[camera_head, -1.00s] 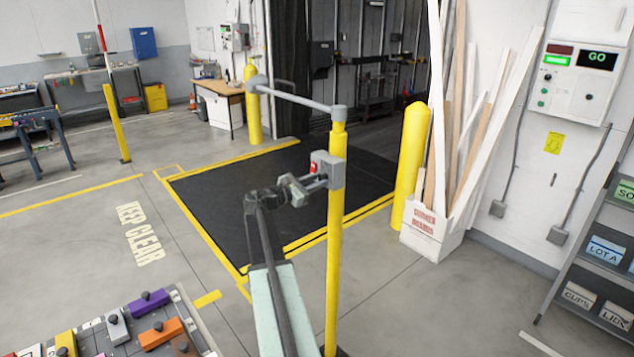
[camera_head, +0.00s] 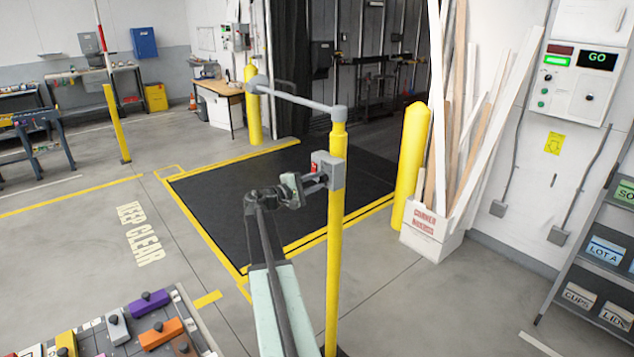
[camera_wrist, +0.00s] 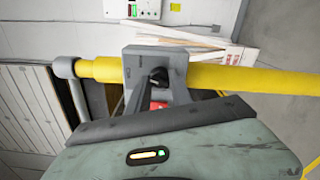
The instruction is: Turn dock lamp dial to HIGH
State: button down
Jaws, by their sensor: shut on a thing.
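The grey lamp box (camera_head: 334,170) is fixed to the yellow post, near its top. In the wrist view the same box (camera_wrist: 140,65) fills the upper middle, with the black dial (camera_wrist: 157,76) on its face. My gripper (camera_head: 317,181) reaches the box face from the left and is shut on the dial. In the wrist view its body covers the bottom, and a dark bar lies across in front of the box. A red part (camera_head: 314,168) shows beside the gripper. The dial's markings and its setting cannot be read.
The yellow post (camera_head: 337,260) stands right of my arm, with a grey rail (camera_head: 295,98) running left from its top. A yellow bollard (camera_head: 410,155) and a box of boards (camera_head: 432,230) are to the right. A table of coloured blocks (camera_head: 110,320) is at lower left.

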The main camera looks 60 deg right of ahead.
jog(key=shift+m, duration=3.7)
jog(key=c, duration=1.1)
grip_release()
jog(key=shift+c, duration=0.2)
jog(key=v, duration=0.8)
jog(key=shift+d, duration=0.1)
